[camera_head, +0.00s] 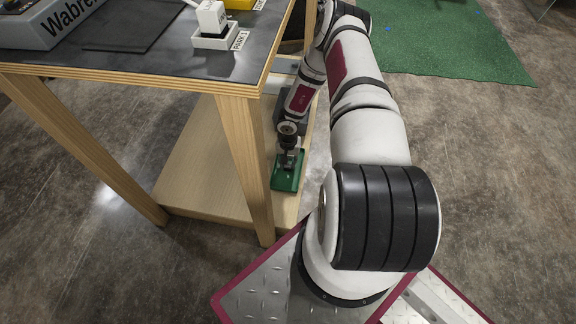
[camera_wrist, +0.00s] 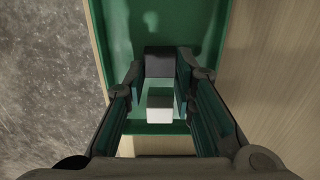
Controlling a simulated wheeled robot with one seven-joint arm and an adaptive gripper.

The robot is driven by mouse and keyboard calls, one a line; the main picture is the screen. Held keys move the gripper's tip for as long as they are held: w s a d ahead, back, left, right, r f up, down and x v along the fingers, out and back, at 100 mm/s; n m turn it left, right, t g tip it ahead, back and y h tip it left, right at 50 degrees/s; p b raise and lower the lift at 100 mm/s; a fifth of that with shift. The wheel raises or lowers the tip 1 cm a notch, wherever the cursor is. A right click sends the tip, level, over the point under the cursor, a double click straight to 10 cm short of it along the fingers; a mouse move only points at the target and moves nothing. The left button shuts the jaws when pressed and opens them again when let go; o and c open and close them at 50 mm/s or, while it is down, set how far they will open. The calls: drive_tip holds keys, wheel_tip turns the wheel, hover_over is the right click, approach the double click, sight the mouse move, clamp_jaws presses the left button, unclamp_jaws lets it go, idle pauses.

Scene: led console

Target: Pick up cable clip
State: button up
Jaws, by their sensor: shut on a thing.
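My gripper (camera_head: 289,165) reaches down over a green tray (camera_head: 279,184) on the lower shelf of the wooden table. In the wrist view my gripper (camera_wrist: 162,88) has a finger on each side of a small block-like thing, which I take to be the cable clip (camera_wrist: 160,63). It shows a dark grey block and a pale grey-white block nearer the camera. The fingers are closed on it. The green tray (camera_wrist: 205,22) lies below it. I cannot tell whether the clip touches the tray floor. In the head view the clip is hidden by my gripper.
The wooden shelf (camera_head: 205,165) is bare left of the tray. A table leg (camera_head: 246,165) stands close left of my gripper, and the tabletop (camera_head: 150,62) overhangs the shelf. On top are a white connector (camera_head: 212,18) in its holder and a grey console (camera_head: 50,25).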

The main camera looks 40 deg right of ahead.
drive_tip(key=shift+r+p, duration=0.55)
drive_tip(key=shift+r, duration=0.3)
wheel_tip(320, 180, up, 2)
drive_tip(key=shift+r+p, duration=0.25)
drive_tip(key=shift+p, duration=0.55)
drive_tip(key=s+a+p, duration=0.2)
drive_tip(key=s, duration=0.5)
drive_tip(key=s+a+p, duration=0.2)
drive_tip(key=s, duration=0.6)
drive_tip(key=shift+s+a+r, duration=0.2)
drive_tip(key=shift+a+r, duration=0.1)
drive_tip(key=shift+r, duration=0.1)
